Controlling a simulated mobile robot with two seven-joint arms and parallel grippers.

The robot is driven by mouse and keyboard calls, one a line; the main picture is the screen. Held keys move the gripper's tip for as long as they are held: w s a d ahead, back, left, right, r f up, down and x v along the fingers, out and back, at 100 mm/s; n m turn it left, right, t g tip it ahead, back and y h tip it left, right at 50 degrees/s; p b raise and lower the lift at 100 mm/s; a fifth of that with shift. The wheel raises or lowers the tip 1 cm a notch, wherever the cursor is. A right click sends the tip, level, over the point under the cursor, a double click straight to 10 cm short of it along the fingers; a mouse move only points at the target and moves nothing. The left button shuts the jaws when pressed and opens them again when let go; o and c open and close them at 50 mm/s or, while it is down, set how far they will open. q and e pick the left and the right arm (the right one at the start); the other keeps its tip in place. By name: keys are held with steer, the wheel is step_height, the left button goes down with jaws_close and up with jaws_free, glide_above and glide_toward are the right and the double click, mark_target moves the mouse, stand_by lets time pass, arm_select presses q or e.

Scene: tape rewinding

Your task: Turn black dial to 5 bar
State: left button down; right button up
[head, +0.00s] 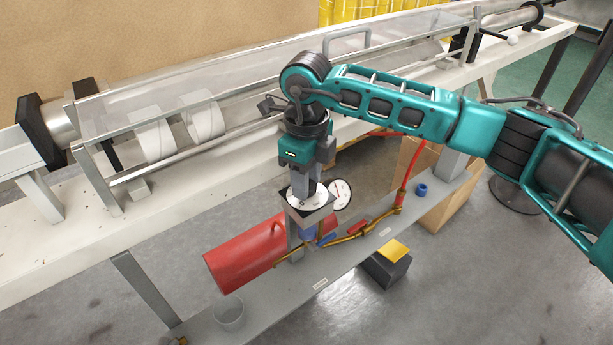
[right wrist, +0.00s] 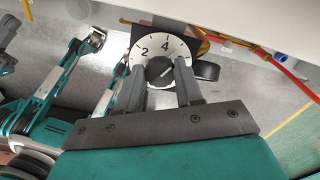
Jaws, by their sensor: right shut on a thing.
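The black dial (right wrist: 160,72) sits at the centre of a round white scale (right wrist: 146,46) with 2 and 4 readable; the rest of the scale is hidden. My right gripper (right wrist: 161,66) is shut on the dial, one finger on each side. A light mark on the dial seems to point to the upper right, past the 4. In the head view my right gripper (head: 306,183) reaches down onto the white scale (head: 306,197) from above. A white gauge (head: 341,192) with a red needle stands beside it; its reading is too small to tell. My left gripper's jaws are unclear.
Red and yellow hoses (head: 372,226) run along the beam. A long white bench (head: 60,245) with a clear cover stands behind. A black box with a yellow top (head: 394,250) stands on the floor.

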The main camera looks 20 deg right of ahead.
steer(key=o, duration=1)
steer(key=shift+o, duration=0.2)
